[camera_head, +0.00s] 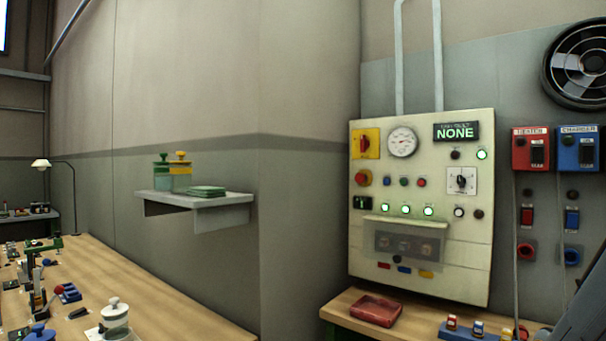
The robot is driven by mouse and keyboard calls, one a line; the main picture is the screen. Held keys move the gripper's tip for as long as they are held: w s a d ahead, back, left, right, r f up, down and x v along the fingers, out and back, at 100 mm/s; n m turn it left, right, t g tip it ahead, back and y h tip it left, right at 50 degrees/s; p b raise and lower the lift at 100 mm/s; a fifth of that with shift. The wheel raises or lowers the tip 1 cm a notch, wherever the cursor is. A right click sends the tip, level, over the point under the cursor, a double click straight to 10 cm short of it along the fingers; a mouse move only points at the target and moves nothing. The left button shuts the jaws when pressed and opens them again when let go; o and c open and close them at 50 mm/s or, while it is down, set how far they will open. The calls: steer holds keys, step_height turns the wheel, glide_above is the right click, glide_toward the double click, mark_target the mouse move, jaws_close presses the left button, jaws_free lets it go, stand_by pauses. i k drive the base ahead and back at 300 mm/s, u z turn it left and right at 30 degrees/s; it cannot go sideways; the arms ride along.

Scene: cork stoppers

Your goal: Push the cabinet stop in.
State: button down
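The control cabinet (458,275) is a cream panel on the grey wall, right of centre in the head view. A red round button (362,178), which looks like the cabinet stop, sits on its left side below a yellow switch plate (366,143). I cannot tell from this angle how far the button stands out. Nothing covers it. My gripper is not in view. A dark slanted shape at the lower right edge may be part of my arm, but I cannot be sure.
A red tray (375,310) and a blue block with small parts (469,330) lie on the bench below the cabinet. Red (532,149) and blue (579,149) boxes hang to the right. A wall shelf (215,200) juts out at left. A clear cover (405,240) projects from the cabinet.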

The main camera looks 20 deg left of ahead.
mark_target(359, 177)
steer(key=u, duration=0.7)
steer(key=i, duration=1.35)
steer(key=z, duration=0.2)
